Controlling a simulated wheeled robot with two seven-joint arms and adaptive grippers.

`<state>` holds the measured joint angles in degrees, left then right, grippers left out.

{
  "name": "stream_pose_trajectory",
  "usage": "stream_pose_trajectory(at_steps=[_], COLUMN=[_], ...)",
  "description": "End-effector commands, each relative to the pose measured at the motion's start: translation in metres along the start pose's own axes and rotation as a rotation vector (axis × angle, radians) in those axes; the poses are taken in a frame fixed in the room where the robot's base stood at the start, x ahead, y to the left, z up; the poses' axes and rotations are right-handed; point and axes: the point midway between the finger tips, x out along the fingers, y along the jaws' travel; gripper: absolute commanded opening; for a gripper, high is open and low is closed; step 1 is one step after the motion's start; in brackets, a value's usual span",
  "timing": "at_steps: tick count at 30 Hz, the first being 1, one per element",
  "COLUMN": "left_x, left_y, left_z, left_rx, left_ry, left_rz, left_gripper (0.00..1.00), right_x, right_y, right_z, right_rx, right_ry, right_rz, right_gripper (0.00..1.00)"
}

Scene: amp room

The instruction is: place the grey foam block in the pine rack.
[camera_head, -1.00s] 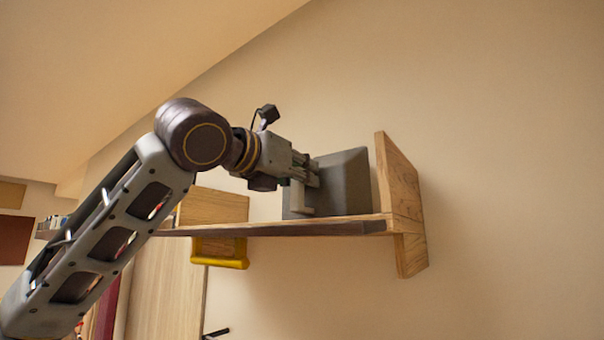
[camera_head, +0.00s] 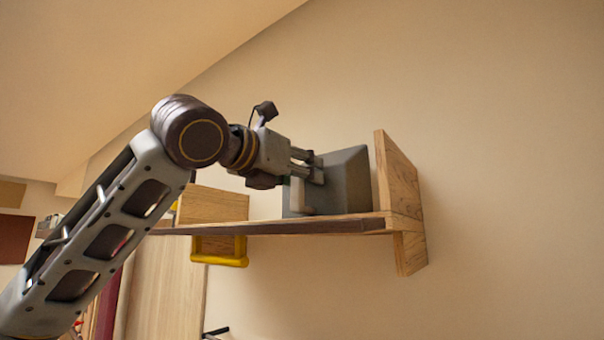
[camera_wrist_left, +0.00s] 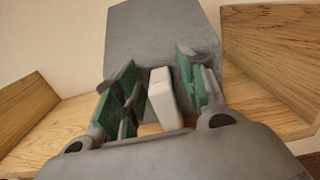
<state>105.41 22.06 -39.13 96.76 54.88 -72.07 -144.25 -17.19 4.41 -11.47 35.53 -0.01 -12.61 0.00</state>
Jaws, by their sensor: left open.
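The grey foam block (camera_head: 346,185) stands upright on the shelf board of the pine rack (camera_head: 402,190), close to the rack's right end panel. In the left wrist view the block (camera_wrist_left: 150,32) fills the middle, with the rack's wooden panel (camera_wrist_left: 280,50) to its right. A pale upright piece (camera_wrist_left: 161,98) stands at the block's near face; I cannot tell whether it is attached. My left gripper (camera_head: 318,167) is open at the block's left side. In the left wrist view its fingers (camera_wrist_left: 158,88) are apart on either side of the pale piece. My right gripper is in no view.
A wooden panel (camera_head: 212,205) stands at the shelf's left part, with a yellow-edged piece (camera_head: 222,261) below the board. A plain wall (camera_head: 500,150) lies behind and to the right. A sloped ceiling (camera_head: 120,60) comes down at upper left.

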Motion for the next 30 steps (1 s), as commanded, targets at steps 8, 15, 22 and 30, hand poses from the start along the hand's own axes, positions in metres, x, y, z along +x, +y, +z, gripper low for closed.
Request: stream_pose_trajectory(at_steps=[8,15,22,30], left_x=[-0.030,-0.065,-0.097,-0.115], left_y=[0.000,0.000,0.000,0.000], left_z=[-0.001,-0.002,-0.002,-0.001], left_rx=[0.001,0.001,0.002,0.001], left_ry=[-0.004,-0.004,-0.003,-0.002], left_rz=[0.001,0.001,0.001,0.000], left_gripper=[0.41,0.41,0.41,0.41], right_x=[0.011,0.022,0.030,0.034], right_y=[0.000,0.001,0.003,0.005], right_z=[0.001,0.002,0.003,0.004], right_rx=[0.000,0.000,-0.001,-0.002], right_ry=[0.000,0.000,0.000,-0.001], right_rz=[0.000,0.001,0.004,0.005], right_gripper=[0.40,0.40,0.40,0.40])
